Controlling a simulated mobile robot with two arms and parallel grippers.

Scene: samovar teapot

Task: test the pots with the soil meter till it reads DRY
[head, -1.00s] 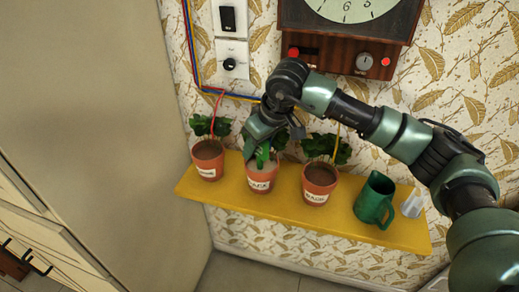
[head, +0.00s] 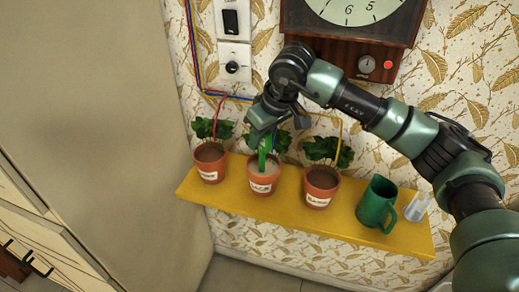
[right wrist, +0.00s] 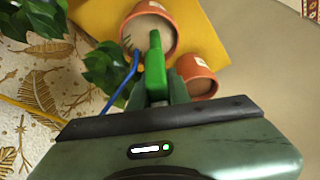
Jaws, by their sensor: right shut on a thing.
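Three terracotta pots with plants and white labels stand in a row: the left pot (head: 210,174), the middle pot (head: 262,187) and the right pot (head: 320,200). The middle pot's soil looks paler. My right gripper (head: 262,128) is shut on a green soil meter (head: 263,158) above the middle pot. In the right wrist view, the meter (right wrist: 155,62) points over the soil of a pot (right wrist: 150,22); whether its tip touches the soil I cannot tell. No reading is visible. My left gripper is not in view.
The yellow shelf (head: 232,200) also holds a green jug (head: 377,203) and a small clear object (head: 417,207) at right. Coloured wires run down the wall to the pots. A wooden dial box (head: 350,45) hangs above. A pale cabinet side stands at left.

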